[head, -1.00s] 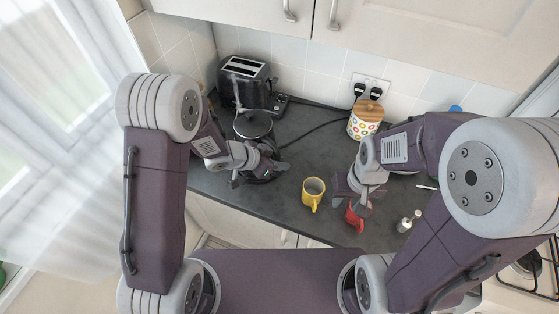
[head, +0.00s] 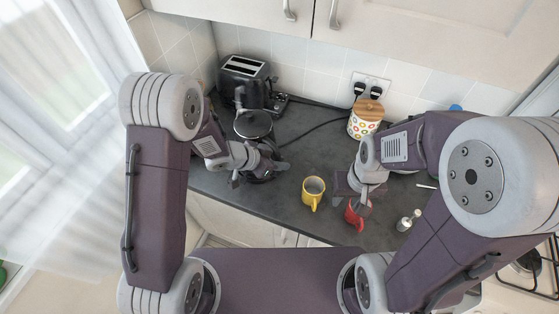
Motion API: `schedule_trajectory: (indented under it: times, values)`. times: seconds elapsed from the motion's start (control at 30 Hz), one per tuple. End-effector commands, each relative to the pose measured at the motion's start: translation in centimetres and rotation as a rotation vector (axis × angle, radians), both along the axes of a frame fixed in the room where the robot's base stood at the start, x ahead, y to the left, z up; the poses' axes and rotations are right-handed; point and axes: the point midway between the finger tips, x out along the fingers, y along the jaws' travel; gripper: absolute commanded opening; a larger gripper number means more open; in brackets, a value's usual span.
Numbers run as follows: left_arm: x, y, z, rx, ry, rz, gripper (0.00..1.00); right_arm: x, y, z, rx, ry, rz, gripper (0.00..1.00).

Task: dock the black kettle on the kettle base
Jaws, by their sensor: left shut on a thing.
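The black kettle (head: 253,124) is at the back left of the counter, seen from above with its round lid showing. My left gripper (head: 262,170) is at the kettle's near side, shut on it; the fingers and handle are mostly hidden by my wrist. The kettle base is not clearly visible. A dark cable runs to the kettle's right side, but whether the kettle is seated or raised cannot be told. My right gripper (head: 359,203) is beside the red mug (head: 354,216); its fingers are too hidden to tell their opening.
A black toaster (head: 243,68) stands just behind the kettle. A yellow mug (head: 313,191) stands mid-counter. A spotted canister with a wooden lid (head: 366,117) stands by the wall sockets (head: 369,86). A small bottle (head: 408,221) is at right.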

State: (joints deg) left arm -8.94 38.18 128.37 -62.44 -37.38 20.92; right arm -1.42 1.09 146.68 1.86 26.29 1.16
Motion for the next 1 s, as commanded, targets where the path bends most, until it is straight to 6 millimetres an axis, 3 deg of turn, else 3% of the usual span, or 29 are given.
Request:
schedule_trajectory:
  times: [0.53,0.57,0.87,1.0]
  values:
    - [0.1,-0.1,-0.8,-0.002,-0.006,-0.001,0.0,0.0,0.0,-0.7,0.0,0.0,0.0,0.36]
    - [0.1,-0.1,-0.7,-0.003,-0.007,-0.001,0.29,0.0,0.0,-0.7,0.0,0.0,0.0,0.36]
    - [-0.1,0.1,-0.9,0.001,0.004,0.001,0.3,0.0,0.0,-0.6,0.0,0.0,0.0,0.36]
    - [-0.4,0.7,0.1,0.002,0.003,0.001,0.3,0.0,0.0,0.5,0.0,0.0,0.0,0.36]
